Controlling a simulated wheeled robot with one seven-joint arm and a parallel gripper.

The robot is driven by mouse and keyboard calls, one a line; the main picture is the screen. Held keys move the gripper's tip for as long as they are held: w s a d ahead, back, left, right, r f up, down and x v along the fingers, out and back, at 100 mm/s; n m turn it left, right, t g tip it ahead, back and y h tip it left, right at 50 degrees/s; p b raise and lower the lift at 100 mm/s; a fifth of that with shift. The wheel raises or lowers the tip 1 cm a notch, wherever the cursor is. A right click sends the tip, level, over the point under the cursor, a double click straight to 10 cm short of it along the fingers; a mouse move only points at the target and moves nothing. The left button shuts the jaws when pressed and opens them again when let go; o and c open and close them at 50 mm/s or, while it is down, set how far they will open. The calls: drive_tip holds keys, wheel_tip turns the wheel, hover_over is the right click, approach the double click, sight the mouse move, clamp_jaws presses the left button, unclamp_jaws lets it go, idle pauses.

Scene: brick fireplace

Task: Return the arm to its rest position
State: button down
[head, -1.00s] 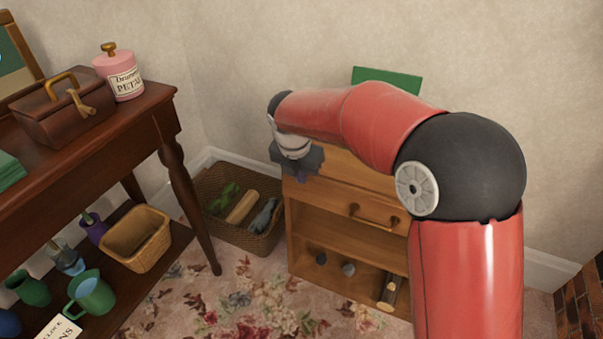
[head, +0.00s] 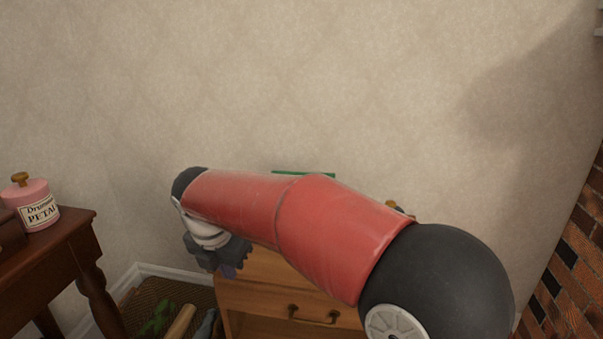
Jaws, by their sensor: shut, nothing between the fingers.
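My arm (head: 330,235) stretches across the middle of the head view, its red links running from the lower right to the left. My gripper (head: 228,270) is at the far left end of the arm, pointing down, beside the upper left corner of the wooden cabinet (head: 262,293). It is shut and I see nothing held in it. The fingertips are small and dark, partly lost against the cabinet's edge. I cannot tell whether they touch the cabinet.
A dark wooden table (head: 62,240) with a pink canister (head: 38,205) stands at left. A wicker basket (head: 150,295) lies on the floor between table and cabinet. A green flat thing (head: 303,173) shows behind my arm. A brick fireplace (head: 570,275) is at right. The wall above is clear.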

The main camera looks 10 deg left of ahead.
drive_tip(key=s+d+r+m+t, duration=0.1)
drive_tip(key=s+d+r+m, duration=0.1)
drive_tip(key=d+m, duration=0.65)
drive_tip(key=s+d+r+m, duration=0.25)
drive_tip(key=d+m, duration=0.35)
drive_tip(key=d, duration=0.6)
drive_tip(key=s+d+f+m+t, duration=0.1)
drive_tip(key=s+d+f+m, duration=0.3)
drive_tip(key=s+d+m, duration=0.8)
drive_tip(key=d+m, duration=0.2)
drive_tip(key=m, duration=0.4)
drive_tip(key=shift+s+d+t, duration=0.2)
drive_tip(key=shift+s+t, duration=0.15)
drive_tip(key=shift+t, duration=0.05)
drive_tip(key=shift+f+m, duration=0.1)
drive_tip(key=shift+m, duration=0.15)
